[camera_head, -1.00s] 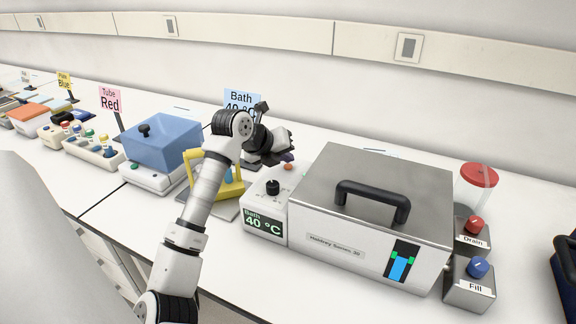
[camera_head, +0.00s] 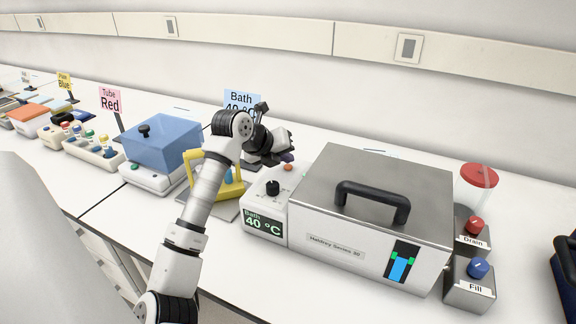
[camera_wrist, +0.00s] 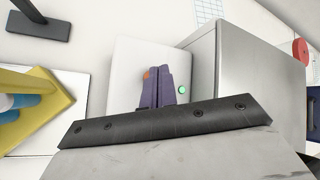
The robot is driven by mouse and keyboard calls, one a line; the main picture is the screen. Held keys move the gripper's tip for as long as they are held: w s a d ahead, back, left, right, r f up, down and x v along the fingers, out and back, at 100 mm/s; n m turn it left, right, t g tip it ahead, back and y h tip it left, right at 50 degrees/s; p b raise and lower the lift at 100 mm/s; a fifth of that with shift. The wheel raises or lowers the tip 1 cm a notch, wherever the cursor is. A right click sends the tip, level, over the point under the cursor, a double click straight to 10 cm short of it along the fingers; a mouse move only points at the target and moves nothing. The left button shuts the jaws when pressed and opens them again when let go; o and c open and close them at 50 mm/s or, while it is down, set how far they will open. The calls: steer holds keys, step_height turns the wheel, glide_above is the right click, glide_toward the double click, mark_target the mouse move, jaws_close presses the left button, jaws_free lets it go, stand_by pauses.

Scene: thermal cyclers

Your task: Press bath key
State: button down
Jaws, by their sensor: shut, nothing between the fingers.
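The water bath (camera_head: 365,245) is a steel box with a black-handled lid. Its white control panel (camera_head: 255,205) on the left has a 40 °C display (camera_head: 262,223), a black knob (camera_head: 272,188) and an orange-red button (camera_head: 288,168). My gripper (camera_head: 284,158) is just behind and above the panel's far end. In the wrist view its dark fingers (camera_wrist: 154,73) are together and empty over the panel. They partly cover the orange button (camera_wrist: 147,76). A lit green button or lamp (camera_wrist: 183,90) shows just right of them. I cannot tell whether the fingers touch the panel.
A yellow rack (camera_head: 228,188) stands left of the panel, with a blue-lidded device (camera_head: 162,142) beyond it. The Bath sign (camera_head: 240,97) stands behind my gripper. Drain (camera_head: 474,227) and Fill (camera_head: 478,268) knobs are right of the bath. The bench's front edge is clear.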

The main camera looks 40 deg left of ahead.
steer(key=shift+f, duration=0.15)
stand_by(0.4)
steer(key=shift+f+b, duration=0.35)
steer(key=shift+b, duration=0.1)
steer(key=shift+r, duration=0.5)
step_height(320, 180, up, 6)
steer(key=p, duration=0.3)
stand_by(0.5)
stand_by(0.4)
